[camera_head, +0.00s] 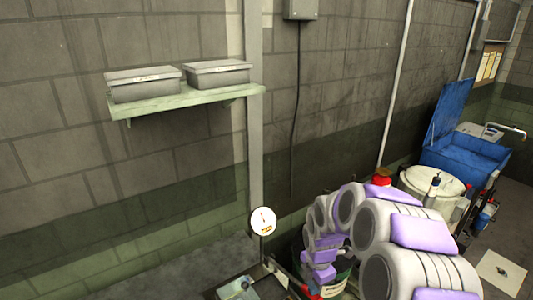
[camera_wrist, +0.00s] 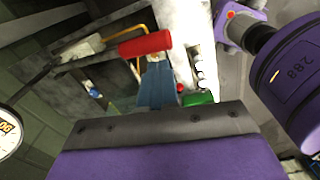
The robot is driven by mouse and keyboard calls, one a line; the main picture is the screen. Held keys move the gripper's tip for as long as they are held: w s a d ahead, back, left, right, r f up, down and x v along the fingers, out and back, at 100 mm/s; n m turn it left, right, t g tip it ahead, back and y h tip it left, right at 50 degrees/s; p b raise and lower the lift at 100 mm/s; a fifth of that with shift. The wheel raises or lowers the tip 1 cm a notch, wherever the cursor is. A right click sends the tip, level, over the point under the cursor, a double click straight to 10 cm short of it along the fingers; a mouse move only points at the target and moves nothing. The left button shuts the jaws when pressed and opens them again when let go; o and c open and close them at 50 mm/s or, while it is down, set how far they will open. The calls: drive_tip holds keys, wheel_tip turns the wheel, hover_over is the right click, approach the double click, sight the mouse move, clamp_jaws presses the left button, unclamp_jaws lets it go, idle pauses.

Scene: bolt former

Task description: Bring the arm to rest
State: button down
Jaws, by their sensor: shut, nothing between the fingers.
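My arm (camera_head: 385,235), with grey-white links and purple covers, is folded at the lower right of the head view. Its far end hangs low near a dark green container, partly hidden by the links. In the wrist view, my gripper (camera_wrist: 157,70) shows as narrow blue fingers beyond a grey plate and a purple body. The fingers are shut with nothing between them. A red cylindrical part (camera_wrist: 145,43) appears just past the fingertips; I cannot tell whether it is touching them.
A round gauge (camera_head: 263,221) stands left of the arm. A shelf (camera_head: 190,100) with two grey boxes is on the wall. A white-lidded drum (camera_head: 432,181) and an open blue bin (camera_head: 467,155) stand behind the arm to the right.

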drive_tip(key=s+r+m+b, duration=0.3)
drive_tip(key=s+m, duration=0.8)
drive_tip(key=s, duration=0.6)
drive_tip(key=s+r+m+g+b, duration=0.1)
drive_tip(key=s+r+m+b, duration=0.2)
drive_tip(key=s+m, duration=0.9)
drive_tip(key=s+r, duration=0.2)
drive_tip(key=s, duration=0.3)
drive_tip(key=shift+d+g, duration=0.2)
drive_tip(key=shift+g, duration=0.1)
